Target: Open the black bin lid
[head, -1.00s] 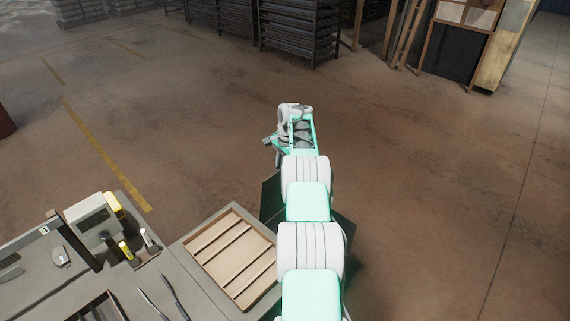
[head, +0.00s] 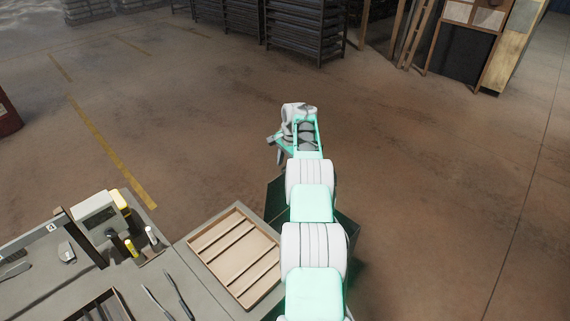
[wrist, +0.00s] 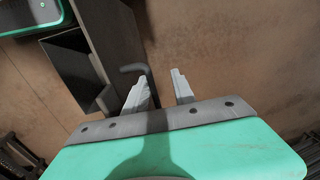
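The black bin (head: 274,196) stands beside the workbench in the head view, mostly hidden under my arm; dark parts show on both sides of the arm. In the wrist view a dark panel (wrist: 112,35), which seems to be its lid, runs down from the top edge. A bent dark handle (wrist: 133,68) sticks out from the panel's right edge. My gripper (wrist: 160,76) is open with nothing between its fingers. The left finger is close to the handle's end; I cannot tell whether they touch. In the head view my gripper (head: 280,146) is small and partly hidden.
The workbench (head: 205,297) at lower left carries a wooden slotted tray (head: 237,256), a grey device (head: 95,218), yellow bottles and hand tools. The floor to the right and ahead is clear. Dark racks (head: 305,30) stand at the back.

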